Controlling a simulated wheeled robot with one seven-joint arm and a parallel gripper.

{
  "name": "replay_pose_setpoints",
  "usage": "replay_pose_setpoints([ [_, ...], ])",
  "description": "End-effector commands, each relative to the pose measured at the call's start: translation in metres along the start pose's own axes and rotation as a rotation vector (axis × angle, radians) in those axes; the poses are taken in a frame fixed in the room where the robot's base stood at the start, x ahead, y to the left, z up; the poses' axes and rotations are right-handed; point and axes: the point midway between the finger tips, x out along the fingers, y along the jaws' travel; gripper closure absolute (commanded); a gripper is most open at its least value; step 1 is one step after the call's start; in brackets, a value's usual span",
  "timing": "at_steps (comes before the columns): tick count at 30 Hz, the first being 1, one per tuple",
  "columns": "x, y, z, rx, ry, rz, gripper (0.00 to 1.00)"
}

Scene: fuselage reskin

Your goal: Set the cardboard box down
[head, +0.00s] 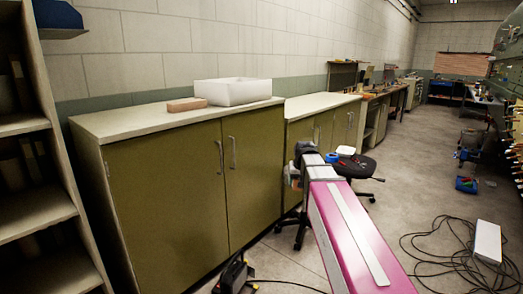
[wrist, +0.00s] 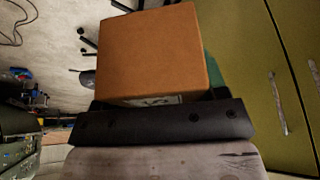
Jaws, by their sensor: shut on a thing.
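The brown cardboard box (wrist: 148,52) fills the upper middle of the wrist view, with a white printed label on its near edge. My gripper (wrist: 157,101) is shut on it; the dark gripper body lies across the view just below the box. In the head view my gripper (head: 294,172) is at the end of my pink arm, in front of the olive cabinets. The box is mostly hidden there, behind the gripper. The box is held in the air, clear of the cabinet fronts.
An olive cabinet (head: 170,190) has a pale top holding a white bin (head: 232,92) and a small brownish block (head: 187,104). Its top is clear to the left. A black stool (head: 352,166) stands beyond my gripper. Shelving (head: 40,215) is at left; cables (head: 445,250) lie on the floor.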

Motion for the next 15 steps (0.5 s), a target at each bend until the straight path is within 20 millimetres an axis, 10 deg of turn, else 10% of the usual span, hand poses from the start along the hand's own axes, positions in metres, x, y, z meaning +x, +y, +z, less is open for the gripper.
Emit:
replay_pose_setpoints([
  [15,-0.035,0.022,0.082,0.052,0.003,0.022,0.79],
])
